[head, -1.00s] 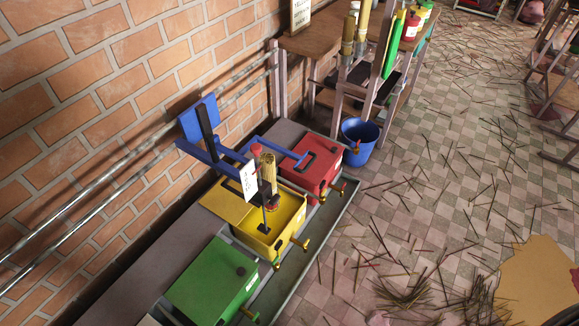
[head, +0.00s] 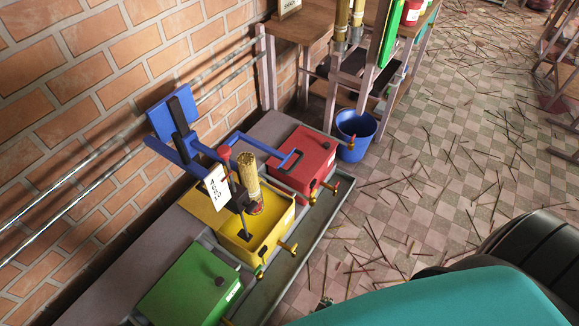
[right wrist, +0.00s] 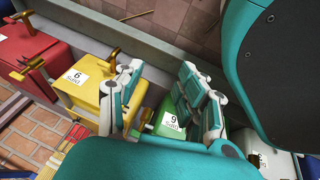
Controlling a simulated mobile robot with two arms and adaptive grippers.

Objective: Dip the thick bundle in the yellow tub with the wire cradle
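The yellow tub (head: 283,221) is open, with liquid inside, and stands between a red and a green tub. It also shows in the right wrist view (right wrist: 90,112), labelled 6. The thick bundle (head: 248,175) is a tan bunch of sticks, tilted, with its reddish lower end over the tub; I cannot tell whether it touches the liquid. I cannot make out the wire cradle clearly. My right gripper (right wrist: 160,100) is open and empty, its spread fingers above the yellow and green tubs. My left gripper is not in view.
A blue lever frame (head: 175,118) with a number card (head: 217,188) stands behind the yellow tub. The red tub (head: 304,160) and green tub (head: 190,285) are lidded. Brass taps stick out in front. A blue bucket (head: 357,135) stands on the floor among loose sticks.

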